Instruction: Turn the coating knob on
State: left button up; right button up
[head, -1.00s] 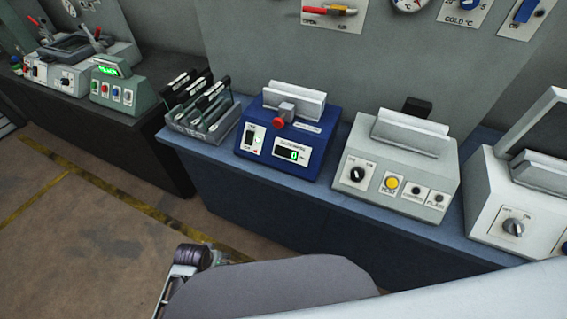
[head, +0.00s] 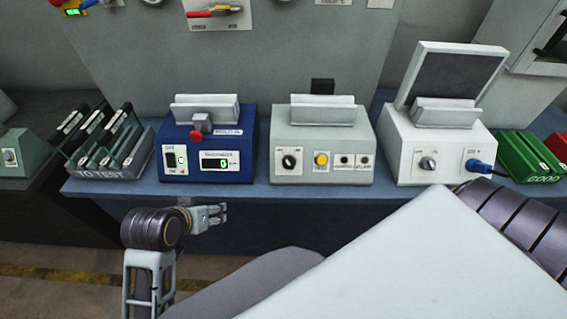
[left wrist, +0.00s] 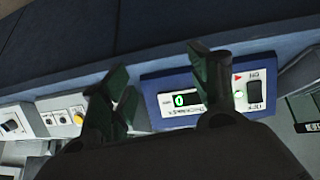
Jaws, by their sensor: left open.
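A grey tester (head: 322,150) on the bench carries a black knob (head: 289,161), a yellow button (head: 321,160) and two small black buttons. I cannot read which knob is labelled coating. My left gripper (head: 223,213) is open and empty in front of the bench, below the blue thickness gauge (head: 245,145) and apart from both knobs. In the left wrist view its fingers (left wrist: 163,80) stand spread before the gauge, and a black knob (left wrist: 10,126) shows at the left edge. My right gripper is out of view.
The gauge has an OFF/ON rocker switch (head: 169,158) and a lit green display. A grey rack (head: 108,160) stands at the left and a green tray (head: 530,155) at the right. A blue cable (head: 480,167) plugs into the white unit. The bench front edge (head: 330,195) is clear.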

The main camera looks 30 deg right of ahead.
aim_at(290, 163)
pick_arm(q)
jog(key=d+r+m+h, duration=0.2)
jog(key=d+r+m, duration=0.2)
jog(key=d+r, duration=0.6)
jog(key=s+d+f+m+t+y, duration=0.1)
jog(key=s+d+m, duration=0.1)
jog(key=d+m, duration=0.2)
jog(key=s+d+f+m+t+y, duration=0.1)
jog(key=d+m, duration=0.3)
jog(key=d, duration=0.6)
jog(key=shift+s+d+m+t, duration=0.25)
jog(key=shift+s+m+t, duration=0.15)
jog(key=shift+s+t, duration=0.4)
jog(key=shift+f, duration=0.1)
jog(key=shift+p+x, duration=0.5)
jog(key=shift+x, duration=6.35)
jog(key=shift+s+a+f, duration=0.1)
jog(key=shift+f, duration=0.1)
jog(key=shift+c, duration=0.3)
